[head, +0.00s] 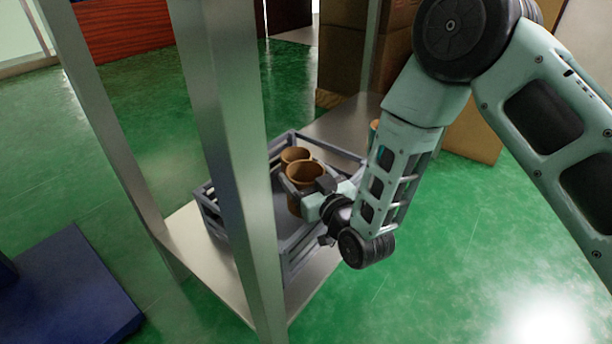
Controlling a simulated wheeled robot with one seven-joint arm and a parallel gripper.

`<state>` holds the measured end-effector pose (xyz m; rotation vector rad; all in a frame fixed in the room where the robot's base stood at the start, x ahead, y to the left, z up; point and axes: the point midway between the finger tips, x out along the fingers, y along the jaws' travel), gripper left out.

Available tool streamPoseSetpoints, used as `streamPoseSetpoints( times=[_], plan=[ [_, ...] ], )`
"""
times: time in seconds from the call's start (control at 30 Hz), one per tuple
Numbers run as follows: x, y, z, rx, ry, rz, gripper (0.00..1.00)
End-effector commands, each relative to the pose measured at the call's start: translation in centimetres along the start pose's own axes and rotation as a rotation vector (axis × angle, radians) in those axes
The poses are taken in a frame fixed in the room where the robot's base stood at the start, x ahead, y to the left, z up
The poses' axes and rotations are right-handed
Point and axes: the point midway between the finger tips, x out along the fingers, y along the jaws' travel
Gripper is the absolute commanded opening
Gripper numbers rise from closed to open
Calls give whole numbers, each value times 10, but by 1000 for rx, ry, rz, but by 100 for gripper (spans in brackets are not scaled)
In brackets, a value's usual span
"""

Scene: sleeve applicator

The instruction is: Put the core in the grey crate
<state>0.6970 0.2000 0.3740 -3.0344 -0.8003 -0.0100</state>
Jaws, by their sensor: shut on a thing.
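The grey crate (297,248) stands on a low metal shelf, partly hidden by a metal post and my arm. My gripper (306,190) is over the crate, shut on a brown, hollow, open-topped core (306,172). That core is upright or nearly so. Its lower end is within the crate's outline; I cannot tell whether it touches the crate floor. A second brown core (295,154) shows just behind it, also within the crate's outline, its lower part hidden.
A metal post (235,150) rises in front of the crate's left part, close to my arm. The shelf (205,258) has bare room at front left. Another brown rounded thing (374,125) is mostly hidden behind my arm. Brown boxes (345,60) stand behind.

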Motion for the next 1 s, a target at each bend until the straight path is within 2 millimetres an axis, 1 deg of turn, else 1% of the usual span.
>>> streamPoseSetpoints(
  times=[0.03, 0.07, 0.1, 0.17, 0.2, 0.47, 0.57, 0.63, 0.7, 1.0],
  plan=[
    [0, 0, 4, -2, -6, 0, 52],
    [0, 0, 4, -2, -7, 0, 52],
    [0, 0, 4, -3, -8, 0, 78],
    [0, 0, 5, -3, -10, 0, 95],
    [-1, 0, 5, -3, -10, 0, 97],
    [-1, 0, 6, -4, -14, 0, 97],
    [-1, 0, 0, -4, -15, 0, 97],
    [-1, 0, -10, -4, -14, 0, 97],
    [-14, 0, -5, -3, -17, -1, 97],
    [-80, 0, -6, -3, -13, -1, 97]
  ],
)
